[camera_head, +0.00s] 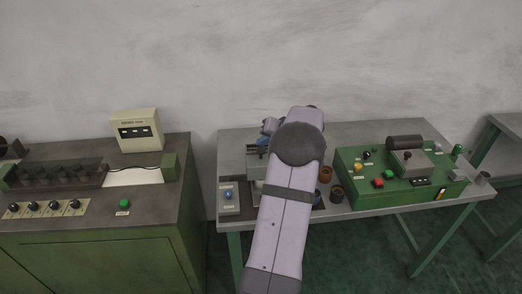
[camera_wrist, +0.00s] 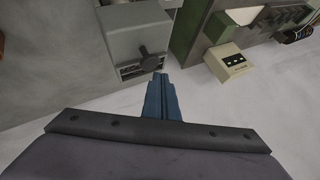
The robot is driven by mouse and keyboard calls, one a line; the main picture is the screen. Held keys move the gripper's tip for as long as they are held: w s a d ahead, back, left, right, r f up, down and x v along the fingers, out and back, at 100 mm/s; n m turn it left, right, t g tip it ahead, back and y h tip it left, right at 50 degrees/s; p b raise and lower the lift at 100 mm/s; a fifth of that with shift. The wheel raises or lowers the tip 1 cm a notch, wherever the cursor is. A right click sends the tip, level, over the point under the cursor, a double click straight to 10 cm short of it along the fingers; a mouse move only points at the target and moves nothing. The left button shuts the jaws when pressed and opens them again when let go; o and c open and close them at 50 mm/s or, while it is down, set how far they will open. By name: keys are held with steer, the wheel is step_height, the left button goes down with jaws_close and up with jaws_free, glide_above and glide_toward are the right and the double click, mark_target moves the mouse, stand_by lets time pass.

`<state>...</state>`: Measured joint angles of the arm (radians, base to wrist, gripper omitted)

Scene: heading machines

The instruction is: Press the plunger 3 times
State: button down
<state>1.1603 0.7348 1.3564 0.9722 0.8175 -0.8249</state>
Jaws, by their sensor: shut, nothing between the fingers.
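In the wrist view, a dark round-headed plunger-like knob (camera_wrist: 148,56) sticks out from a grey block-shaped machine (camera_wrist: 140,28). My gripper (camera_wrist: 160,77) is shut and empty, its blue fingertips just beside the knob in the picture; I cannot tell whether they touch. In the head view, my gripper (camera_head: 268,126) shows in part behind my arm, by the grey machine (camera_head: 252,163) at the left of the right-hand table. My arm hides much of that machine, and the knob cannot be made out there.
A small grey box with a blue button (camera_head: 228,194) sits at the table's left front. Brown and dark cups (camera_head: 325,174) stand right of my arm. A green control box (camera_head: 395,178) fills the table's right. A cabinet (camera_head: 100,225) with a beige counter (camera_head: 136,130) stands left, across a gap.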

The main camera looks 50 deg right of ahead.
steer(key=shift+a+f+b, duration=0.1)
steer(key=shift+f+b, duration=1.2)
steer(key=shift+b, duration=0.45)
stand_by(1.8)
steer(key=shift+r, duration=0.15)
steer(key=shift+r+p, duration=0.6)
steer(key=shift+r, duration=0.5)
steer(key=shift+r, duration=0.1)
steer(key=shift+r+p, duration=1.35)
steer(key=shift+r, duration=1.1)
steer(key=shift+m, duration=0.3)
